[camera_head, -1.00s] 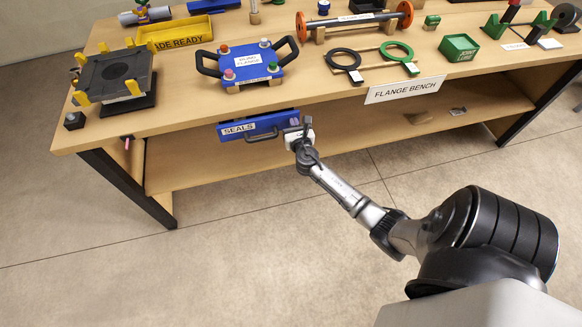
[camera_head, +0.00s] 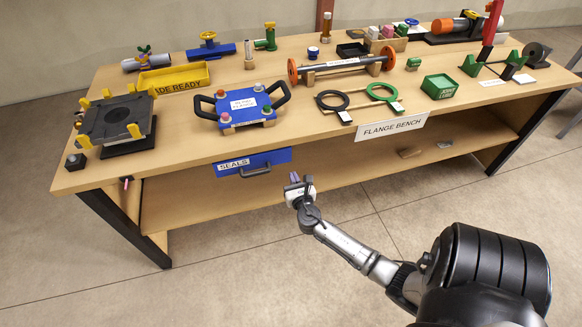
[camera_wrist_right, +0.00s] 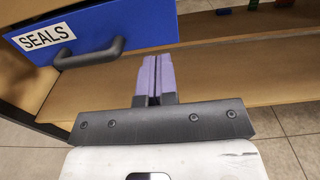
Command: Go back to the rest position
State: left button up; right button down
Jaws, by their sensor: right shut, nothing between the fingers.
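My right gripper (camera_head: 299,181) is in front of the flange bench, below the tabletop and to the right of the blue SEALS drawer (camera_head: 252,163). In the right wrist view my right gripper (camera_wrist_right: 155,75) has its two purple fingers shut together with nothing between them. The drawer (camera_wrist_right: 140,25) and its dark handle (camera_wrist_right: 90,52) show at the upper left there, and the fingers are apart from the handle. My left gripper is not in view.
The wooden flange bench (camera_head: 225,148) holds a blue plate with black handles (camera_head: 245,105), a yellow tray (camera_head: 174,77), a green bin (camera_head: 439,87) and two rings. A lower shelf (camera_head: 200,207) runs beneath. The floor (camera_head: 230,270) in front is clear.

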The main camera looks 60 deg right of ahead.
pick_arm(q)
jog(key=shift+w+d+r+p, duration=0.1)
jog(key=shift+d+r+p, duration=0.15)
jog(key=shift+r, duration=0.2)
pick_arm(e)
jog(key=v, duration=0.4)
jog(key=shift+s+a+r, duration=0.1)
jog(key=shift+s+a, duration=0.05)
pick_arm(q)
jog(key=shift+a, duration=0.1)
